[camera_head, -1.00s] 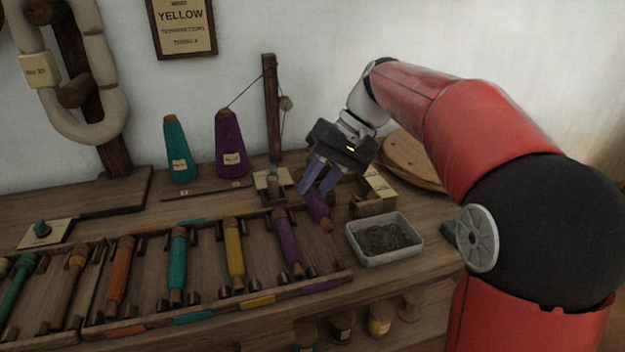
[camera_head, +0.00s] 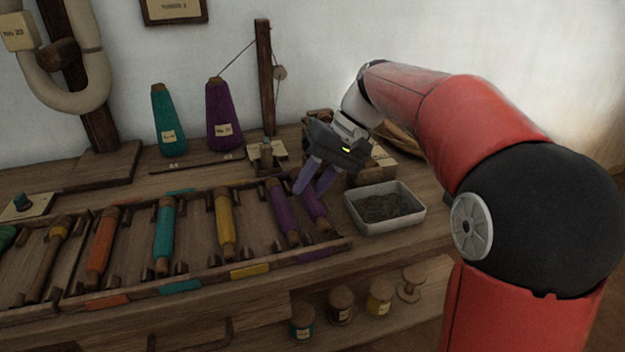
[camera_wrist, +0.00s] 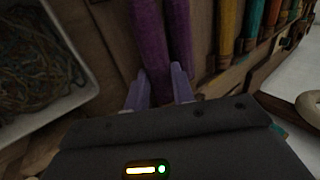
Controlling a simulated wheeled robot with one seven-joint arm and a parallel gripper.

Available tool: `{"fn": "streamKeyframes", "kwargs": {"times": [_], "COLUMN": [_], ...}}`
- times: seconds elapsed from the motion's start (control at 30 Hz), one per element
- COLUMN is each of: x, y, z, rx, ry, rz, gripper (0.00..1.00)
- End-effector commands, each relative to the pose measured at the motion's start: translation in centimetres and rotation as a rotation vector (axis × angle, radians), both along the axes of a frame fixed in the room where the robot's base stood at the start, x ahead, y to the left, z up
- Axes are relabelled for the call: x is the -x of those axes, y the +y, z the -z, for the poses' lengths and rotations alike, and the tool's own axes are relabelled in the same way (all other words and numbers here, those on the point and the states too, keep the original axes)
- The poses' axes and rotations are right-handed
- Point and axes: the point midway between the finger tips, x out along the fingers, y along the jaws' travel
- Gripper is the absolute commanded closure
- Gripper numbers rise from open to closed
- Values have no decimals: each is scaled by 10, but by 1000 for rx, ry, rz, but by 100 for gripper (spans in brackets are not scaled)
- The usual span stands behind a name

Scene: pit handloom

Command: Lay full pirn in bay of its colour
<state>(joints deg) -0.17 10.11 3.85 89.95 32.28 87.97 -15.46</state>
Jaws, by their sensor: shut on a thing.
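My gripper (camera_head: 316,188) is shut on a purple pirn (camera_head: 317,211) at the right end of the colour rack (camera_head: 215,274). The wrist view shows this pirn (camera_wrist: 150,38) between my fingers (camera_wrist: 160,88). A second purple pirn (camera_head: 283,208) lies in the rack just left of the held one, close alongside. The held pirn is over or in the purple bay; I cannot tell whether it touches the bay floor. A yellow pirn (camera_head: 225,222), a teal pirn (camera_head: 164,235) and an orange pirn (camera_head: 102,245) lie in bays further left.
A pale tray of thread scraps (camera_head: 385,208) stands close right of the rack. Behind are a teal cone (camera_head: 167,122), a purple cone (camera_head: 223,117) and a wooden post (camera_head: 264,80). Small spools (camera_head: 340,304) stand on a shelf below.

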Motion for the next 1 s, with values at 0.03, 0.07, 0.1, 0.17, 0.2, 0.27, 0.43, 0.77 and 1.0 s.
{"fn": "streamKeyframes", "kwargs": {"times": [0.03, 0.07, 0.1, 0.17, 0.2, 0.27, 0.43, 0.77, 1.0], "x": [0, 0, 0, 0, 0, 0, 0, 0, 0], "y": [0, 0, 0, 0, 0, 0, 0, 0, -1], "z": [0, 0, 0, 0, 0, 0, 0, 0, 1], "rx": [0, 0, 0, 0, 0, 0, 0, 0, 3], "ry": [0, 0, 0, 0, 0, 0, 0, 1, 3], "rz": [0, 0, 0, 0, 0, 0, 0, -1, 1], "gripper": [98, 98, 98, 98, 98, 98, 55, 37, 36]}}
